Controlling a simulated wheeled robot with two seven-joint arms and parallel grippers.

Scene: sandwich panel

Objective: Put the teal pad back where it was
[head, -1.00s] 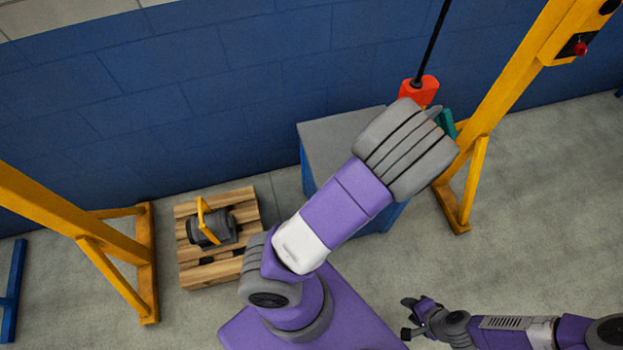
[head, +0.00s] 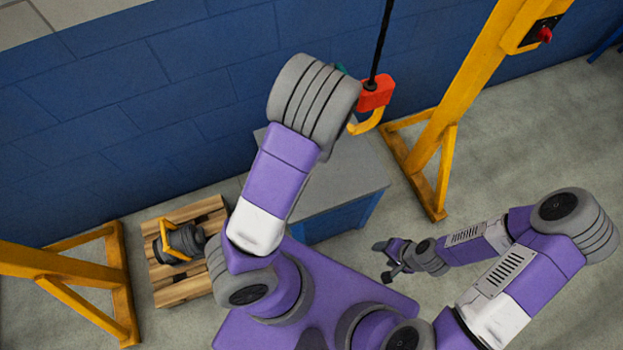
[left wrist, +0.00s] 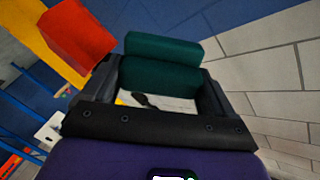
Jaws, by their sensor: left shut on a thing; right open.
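The teal pad (left wrist: 162,62) is a dark teal padded piece between the fingers of my left gripper (left wrist: 158,82), which is shut on it. In the head view only a sliver of the pad (head: 341,68) shows beside my grey left wrist, which hides the left gripper. The red hook block (head: 376,92) with its yellow hook (head: 366,122) hangs on a black cable just right of the pad; the red block also shows in the left wrist view (left wrist: 76,38). My right gripper (head: 383,261) is open and empty, low in front of the cabinet.
A blue cabinet with a grey top (head: 345,175) stands below the hook; its visible top is bare. A wooden pallet (head: 165,288) carries a dark motor (head: 182,242) with a yellow handle. Yellow gantry legs (head: 450,110) stand either side. A blue wall (head: 120,90) runs behind.

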